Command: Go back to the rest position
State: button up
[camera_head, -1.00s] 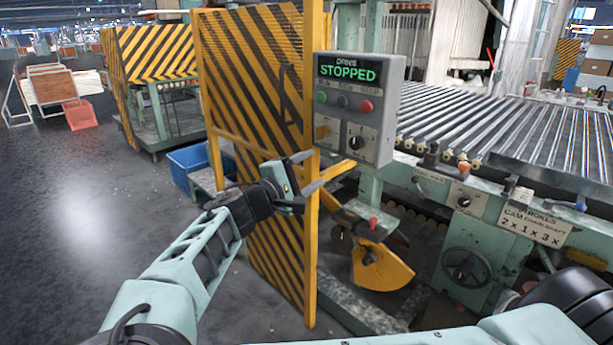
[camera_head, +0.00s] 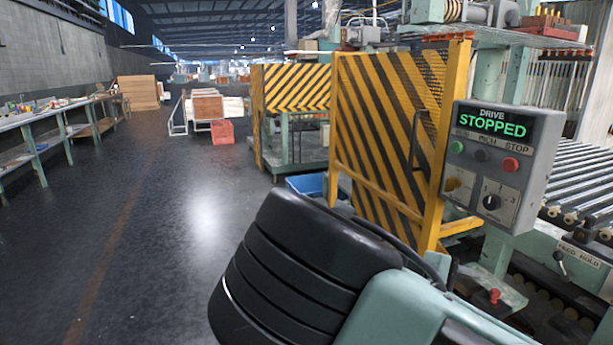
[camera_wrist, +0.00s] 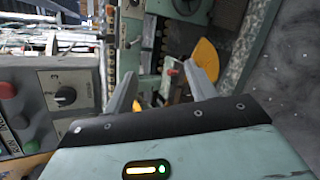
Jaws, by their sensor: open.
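My gripper (camera_wrist: 162,78) shows only in the wrist view. Its two grey fingers stand apart with nothing held between them. Beyond them are green machine frame parts and a yellow curved plate (camera_wrist: 206,58). The grey control box (camera_wrist: 75,92) with its dark knob is at the left, beside the left finger. In the head view the control box (camera_head: 498,168) is at the right, its display reading "DRIVE STOPPED". My folded arm covers the lower middle of the head view, and the gripper is out of sight there.
A yellow-and-black striped guard panel (camera_head: 385,130) stands left of the box. A blue bin (camera_head: 306,185) is partly hidden behind my arm. Machine rollers (camera_head: 590,180) are at the right. A long workbench (camera_head: 50,130) runs along the left wall. The floor (camera_head: 160,220) between is open.

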jog(key=s+a+f+m+g+y, duration=0.1)
jog(key=s+a+f+g+y, duration=0.3)
jog(key=s+a+y, duration=0.55)
jog(key=s+a+r+n+t+y, duration=0.1)
jog(key=s+a+r+y, duration=0.1)
jog(key=s+a+r, duration=0.2)
jog(key=s+a+r+t+y, duration=0.1)
jog(key=s+a+r+y, duration=0.1)
jog(key=s+a+r, duration=0.3)
jog(key=shift+s+r+n+t, duration=0.35)
jog(key=shift+s+r, duration=1.8)
jog(key=shift+s, duration=1.6)
jog(key=shift+a+y, duration=0.1)
jog(key=shift+y, duration=0.15)
